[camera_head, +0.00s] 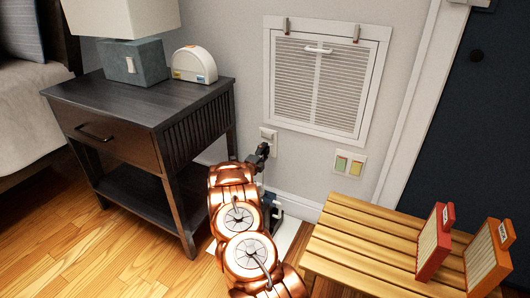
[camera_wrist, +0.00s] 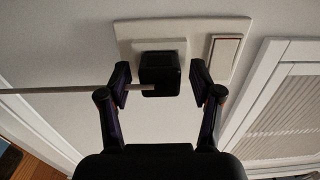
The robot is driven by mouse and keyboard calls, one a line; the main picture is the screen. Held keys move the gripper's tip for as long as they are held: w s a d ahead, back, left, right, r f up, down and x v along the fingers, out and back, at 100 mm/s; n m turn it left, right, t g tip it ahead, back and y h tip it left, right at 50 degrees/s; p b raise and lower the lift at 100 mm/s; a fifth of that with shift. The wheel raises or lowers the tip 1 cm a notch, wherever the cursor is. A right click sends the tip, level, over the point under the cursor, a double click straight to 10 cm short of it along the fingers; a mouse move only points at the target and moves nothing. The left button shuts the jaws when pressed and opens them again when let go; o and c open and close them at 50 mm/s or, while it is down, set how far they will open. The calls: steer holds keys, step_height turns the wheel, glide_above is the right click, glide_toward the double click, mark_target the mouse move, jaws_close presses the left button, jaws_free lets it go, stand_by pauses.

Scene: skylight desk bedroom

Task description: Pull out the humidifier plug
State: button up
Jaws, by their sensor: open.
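A black, block-shaped plug (camera_wrist: 160,73) sits in the left part of a white wall plate (camera_wrist: 130,32), with a thin grey cable (camera_wrist: 60,90) running from it to the left. My gripper (camera_wrist: 160,86) is open, with one finger on each side of the plug. The fingertips appear close to the plug's sides, with small gaps. In the head view, my gripper (camera_head: 260,154) is at the wall plate (camera_head: 268,136) below the vent and hides the plug there. I cannot clearly make out the humidifier.
A dark nightstand (camera_head: 150,98) with a lamp (camera_head: 135,60) and a rounded white device (camera_head: 194,64) stands left of my arm. A slatted wooden bench (camera_head: 365,245) with red (camera_head: 435,243) and orange (camera_head: 489,258) objects is right. A light switch (camera_wrist: 222,57) shares the wall plate.

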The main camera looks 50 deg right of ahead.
mark_target(263, 153)
jaws_close()
stand_by(0.5)
steer(key=shift+a, duration=0.35)
steer(key=shift+b+v, duration=0.35)
steer(key=shift+v, duration=2.3)
